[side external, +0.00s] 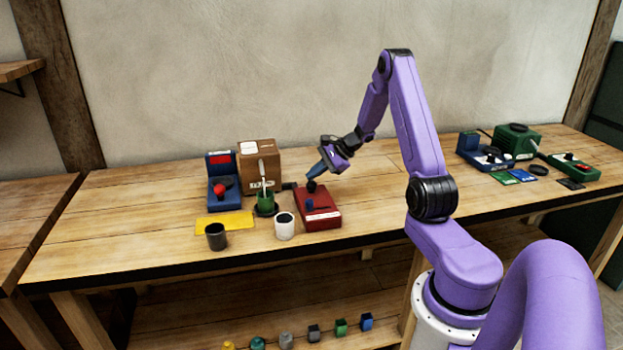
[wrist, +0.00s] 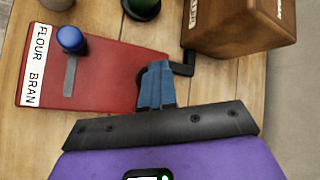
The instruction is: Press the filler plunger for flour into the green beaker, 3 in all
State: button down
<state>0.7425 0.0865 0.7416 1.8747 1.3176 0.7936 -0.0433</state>
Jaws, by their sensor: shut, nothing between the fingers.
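The green beaker (side external: 265,205) stands on a dark round base in front of the brown filler box (side external: 259,165); part of it shows at the top of the wrist view (wrist: 141,6). The red control box (side external: 321,212) carries a label reading FLOUR BRAN (wrist: 34,66). Its blue-knobbed lever (wrist: 72,42) points to the FLOUR end. A black knob (side external: 311,187) stands at the box's far end, mostly hidden behind my fingers in the wrist view. My gripper (wrist: 157,68) is shut and empty, its tips at or just above this knob; I cannot tell whether they touch.
A white cup (side external: 285,227) and a dark cup (side external: 216,237) stand near the front edge, by a yellow mat (side external: 224,223). A blue device with a red knob (side external: 222,188) stands left of the filler. Green equipment (side external: 516,142) sits far right. Table between is clear.

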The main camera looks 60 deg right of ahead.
jog(key=shift+r, duration=1.3)
jog(key=shift+r, duration=2.5)
notch_tip(320, 180, up, 4)
jog(key=shift+f, duration=0.1)
dwell(0.5)
jog(key=shift+f, duration=4.4)
